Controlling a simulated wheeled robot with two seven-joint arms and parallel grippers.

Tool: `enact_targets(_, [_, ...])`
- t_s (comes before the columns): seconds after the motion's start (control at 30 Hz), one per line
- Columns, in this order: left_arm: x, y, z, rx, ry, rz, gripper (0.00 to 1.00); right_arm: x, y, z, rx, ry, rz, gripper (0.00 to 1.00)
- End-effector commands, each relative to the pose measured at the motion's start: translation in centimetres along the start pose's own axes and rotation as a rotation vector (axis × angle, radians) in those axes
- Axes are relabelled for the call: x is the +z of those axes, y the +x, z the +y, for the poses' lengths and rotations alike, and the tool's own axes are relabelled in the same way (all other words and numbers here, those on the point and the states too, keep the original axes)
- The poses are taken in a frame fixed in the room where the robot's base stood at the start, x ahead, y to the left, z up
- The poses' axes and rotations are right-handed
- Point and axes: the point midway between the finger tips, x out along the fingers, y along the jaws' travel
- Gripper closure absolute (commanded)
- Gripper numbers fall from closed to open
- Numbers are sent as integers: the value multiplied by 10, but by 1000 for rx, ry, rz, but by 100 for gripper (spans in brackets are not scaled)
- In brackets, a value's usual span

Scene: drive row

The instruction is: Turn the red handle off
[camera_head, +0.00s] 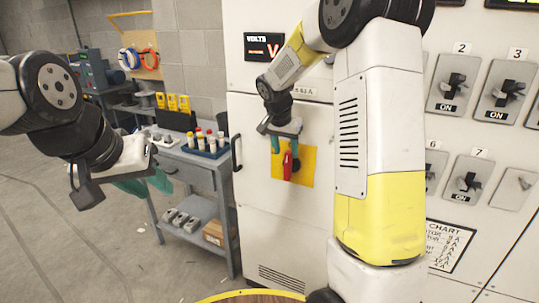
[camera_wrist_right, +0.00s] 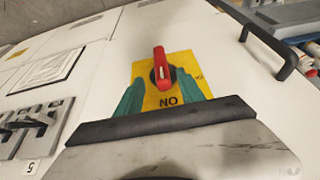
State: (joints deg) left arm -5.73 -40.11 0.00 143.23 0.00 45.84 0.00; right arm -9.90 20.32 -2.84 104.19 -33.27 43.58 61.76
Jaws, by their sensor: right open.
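The red handle (camera_head: 287,166) is a rotary switch lever on a yellow plate (camera_head: 307,158) on the white cabinet front. In the right wrist view the handle (camera_wrist_right: 160,62) stands upright on a dark hub, above the word ON, which shows upside down. My right gripper (camera_head: 283,145) is open in front of the plate. Its green fingers (camera_wrist_right: 160,85) show on either side of the handle's lower part; I cannot tell whether they touch it. My left gripper (camera_head: 147,182) hangs at the left, away from the cabinet; whether its fingers are apart is unclear.
A black cabinet door handle (camera_head: 237,154) is left of the plate. A grey cart (camera_head: 196,178) with bottles and boxes stands left of the cabinet. Black switches (camera_head: 453,86) line the right panel, partly behind my right arm.

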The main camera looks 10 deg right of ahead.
Motion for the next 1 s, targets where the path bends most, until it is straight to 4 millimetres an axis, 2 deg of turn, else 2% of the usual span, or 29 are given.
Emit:
enact_targets(0.17, [0,0,0,0,0,0,64,-1,16,-1,6,3,0,55])
enact_targets(0.53, [0,0,0,0,0,0,64,-1,71,0,5,4,0,55])
enact_targets(0.7, [0,0,0,0,0,0,64,-1,80,-1,3,3,1,55])
enact_targets(0.93, [0,0,0,0,0,0,64,-1,80,-1,2,3,2,55])
enact_targets(1.0, [0,0,0,0,0,0,64,-1,80,-1,2,3,2,66])
